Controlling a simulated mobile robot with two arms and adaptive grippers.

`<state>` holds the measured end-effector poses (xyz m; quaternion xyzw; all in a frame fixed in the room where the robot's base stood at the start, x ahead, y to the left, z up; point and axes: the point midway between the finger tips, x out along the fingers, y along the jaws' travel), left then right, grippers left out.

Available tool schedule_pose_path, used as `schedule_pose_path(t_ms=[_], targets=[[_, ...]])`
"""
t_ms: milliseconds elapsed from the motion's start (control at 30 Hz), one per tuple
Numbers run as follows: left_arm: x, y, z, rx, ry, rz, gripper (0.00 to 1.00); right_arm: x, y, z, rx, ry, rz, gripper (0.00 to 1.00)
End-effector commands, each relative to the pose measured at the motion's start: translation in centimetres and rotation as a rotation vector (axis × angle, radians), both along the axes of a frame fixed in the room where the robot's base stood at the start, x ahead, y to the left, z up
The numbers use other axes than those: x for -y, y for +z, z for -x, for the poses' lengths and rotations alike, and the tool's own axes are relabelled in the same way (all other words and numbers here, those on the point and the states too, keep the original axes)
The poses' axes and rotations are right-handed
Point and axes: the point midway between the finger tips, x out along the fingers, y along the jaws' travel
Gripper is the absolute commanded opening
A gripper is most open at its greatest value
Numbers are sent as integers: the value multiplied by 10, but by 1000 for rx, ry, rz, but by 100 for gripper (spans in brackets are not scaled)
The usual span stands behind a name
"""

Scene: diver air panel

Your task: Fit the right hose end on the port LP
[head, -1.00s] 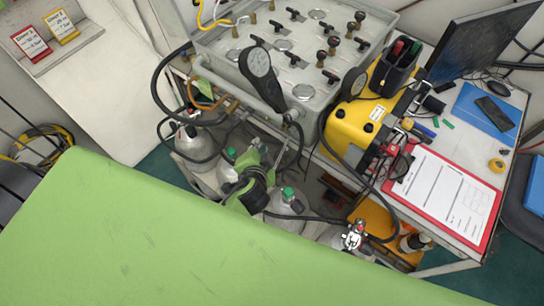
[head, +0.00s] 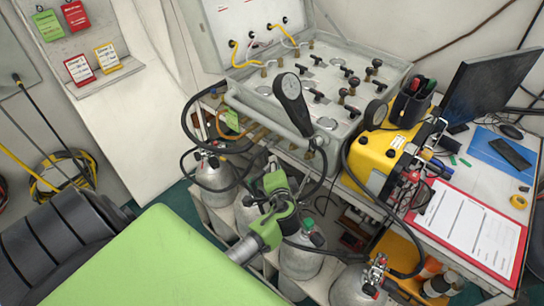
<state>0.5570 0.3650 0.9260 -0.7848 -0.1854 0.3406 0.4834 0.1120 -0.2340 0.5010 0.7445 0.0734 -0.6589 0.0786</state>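The grey air panel (head: 245,98) stands at the back, with black knobs, round gauges and brass fittings. No LP marking is readable, so I cannot tell which port is LP. Black hoses (head: 187,118) loop from the panel's left side and front down among the grey cylinders (head: 212,178). Another black hose (head: 352,182) runs past the yellow case towards the lower right. I cannot tell which hose end the task means. My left gripper (head: 280,190), green and dark, is above the cylinders in front of the panel; its fingers and any grasp are unclear. My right gripper is not in view.
A yellow case (head: 378,160) and a red clipboard (head: 470,225) lie on the bench right of the panel. A monitor (head: 490,75) stands behind. A cylinder with a metal valve fitting (head: 375,272) is at lower right. Coloured tags (head: 77,68) hang at upper left.

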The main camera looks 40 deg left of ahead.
Motion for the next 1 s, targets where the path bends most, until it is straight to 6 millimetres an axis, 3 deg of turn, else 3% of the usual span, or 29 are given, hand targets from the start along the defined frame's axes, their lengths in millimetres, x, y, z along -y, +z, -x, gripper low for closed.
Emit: schedule_pose_path(t_ms=[267, 700, 1000], targets=[[2, -1, -23, 2, 0, 0, 0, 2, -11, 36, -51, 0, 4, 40], [5, 0, -57, 1, -1, 1, 0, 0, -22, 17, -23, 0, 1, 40], [5, 2, -55, 1, -1, 1, 0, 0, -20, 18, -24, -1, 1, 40]])
